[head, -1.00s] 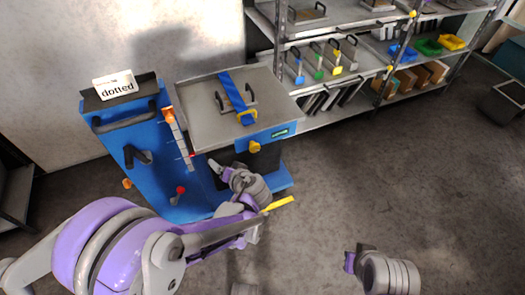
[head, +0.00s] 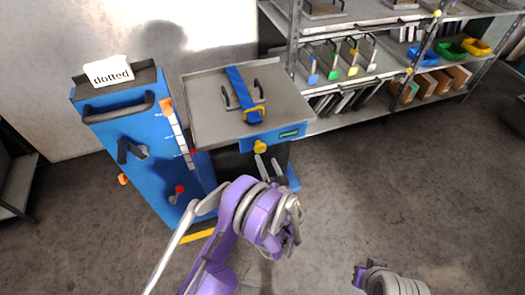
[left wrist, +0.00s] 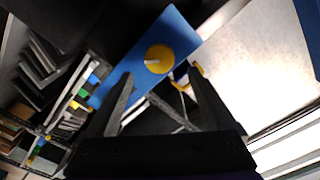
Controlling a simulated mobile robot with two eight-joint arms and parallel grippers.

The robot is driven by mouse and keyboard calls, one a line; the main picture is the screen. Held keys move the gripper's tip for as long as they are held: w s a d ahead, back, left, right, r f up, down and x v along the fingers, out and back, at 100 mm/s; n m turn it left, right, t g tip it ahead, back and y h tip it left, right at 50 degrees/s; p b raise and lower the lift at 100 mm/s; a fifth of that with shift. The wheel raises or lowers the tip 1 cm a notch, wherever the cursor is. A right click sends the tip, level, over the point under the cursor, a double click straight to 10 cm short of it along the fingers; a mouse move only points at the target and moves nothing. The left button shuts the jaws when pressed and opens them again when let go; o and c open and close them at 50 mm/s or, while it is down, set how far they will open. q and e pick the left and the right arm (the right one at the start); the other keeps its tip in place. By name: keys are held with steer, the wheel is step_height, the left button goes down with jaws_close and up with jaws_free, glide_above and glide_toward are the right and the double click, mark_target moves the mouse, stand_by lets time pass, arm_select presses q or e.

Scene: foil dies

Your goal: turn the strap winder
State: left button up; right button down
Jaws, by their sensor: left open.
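The strap winder appears to be the round yellow knob (head: 260,147) on the blue front panel of the grey-topped bench. In the left wrist view the yellow knob (left wrist: 159,59) shows face on, with a pale mark across it. My left gripper (head: 269,166) is open and empty, just below and in front of the knob. In the left wrist view its two fingers (left wrist: 160,84) point toward the blue panel, apart from the knob. A blue strap (head: 238,90) lies across the grey top and ends at a yellow buckle (head: 254,113). My right gripper's fingers do not show.
A blue cabinet (head: 120,175) with a black handle, a lever and a red knob (head: 179,189) stands left of the bench. A metal shelf (head: 350,75) with bins stands at the right. The floor at right is clear.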

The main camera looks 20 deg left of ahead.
mark_target(262, 150)
arm_select(q)
steer(key=x, duration=0.6)
steer(key=c, duration=1.3)
steer(key=shift+c, duration=0.2)
steer(key=shift+f+m+b, duration=0.2)
steer(key=shift+m+b, duration=0.8)
steer(key=shift+m, duration=0.5)
steer(key=shift+m+b, duration=0.8)
steer(key=shift+m, duration=1.1)
